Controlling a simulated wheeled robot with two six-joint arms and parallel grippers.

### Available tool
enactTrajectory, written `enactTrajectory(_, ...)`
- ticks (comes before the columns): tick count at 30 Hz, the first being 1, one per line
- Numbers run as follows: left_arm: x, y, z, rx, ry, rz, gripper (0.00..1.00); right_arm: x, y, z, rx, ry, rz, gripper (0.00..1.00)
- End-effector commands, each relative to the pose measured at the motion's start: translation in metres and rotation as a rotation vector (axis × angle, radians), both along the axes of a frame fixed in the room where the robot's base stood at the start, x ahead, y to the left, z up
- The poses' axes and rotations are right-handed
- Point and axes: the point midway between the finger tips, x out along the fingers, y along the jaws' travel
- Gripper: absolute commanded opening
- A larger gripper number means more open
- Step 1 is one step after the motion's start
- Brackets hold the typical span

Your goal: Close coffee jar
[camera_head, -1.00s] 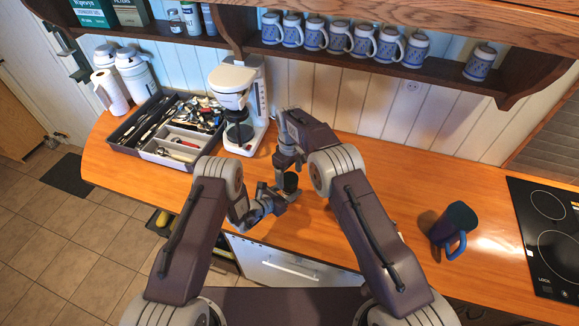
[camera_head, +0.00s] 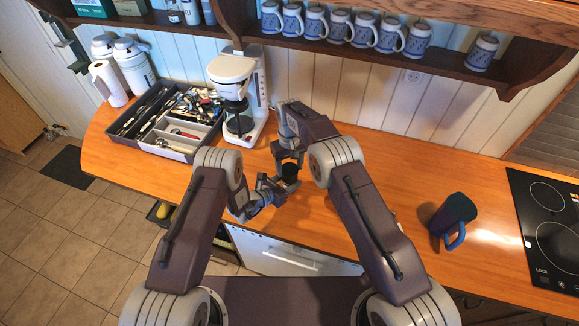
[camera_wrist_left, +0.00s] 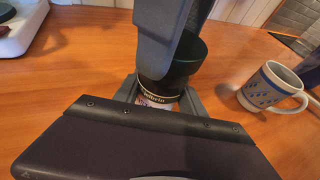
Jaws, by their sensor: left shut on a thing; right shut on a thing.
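The coffee jar (camera_wrist_left: 158,102) is upright in the left wrist view, with a light label below a dark band. A wide black lid (camera_wrist_left: 188,62) is at its top; I cannot tell if it is fully seated. My left gripper (camera_head: 277,190) is shut around the jar, low over the counter. My right gripper (camera_head: 287,168) comes down from above and is shut on the lid. Its dark grey finger (camera_wrist_left: 165,35) covers part of the lid in the left wrist view. The jar is mostly hidden by the grippers in the head view.
A white coffee maker (camera_head: 240,95) and a utensil tray (camera_head: 183,149) stand to the left. A blue-patterned white mug (camera_wrist_left: 270,88) stands close to the jar. A dark blue mug (camera_head: 454,220) and the cooktop (camera_head: 548,215) are at the right. Mugs line the shelf above.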

Motion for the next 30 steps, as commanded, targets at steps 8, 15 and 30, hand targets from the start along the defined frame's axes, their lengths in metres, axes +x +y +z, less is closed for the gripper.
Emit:
enactTrajectory(8,0.000,0.000,0.000,-0.001,-0.001,0.000,0.00,0.000,0.000,0.000,0.001,0.000,0.013,0.80)
enactTrajectory(15,0.000,0.000,0.000,-0.001,-0.001,0.000,0.00,0.000,0.000,0.000,0.000,0.000,0.015,0.80)
enactTrajectory(30,0.000,0.000,0.000,-0.001,-0.001,0.000,0.00,0.000,0.000,0.046,0.000,-0.001,0.015,0.80)
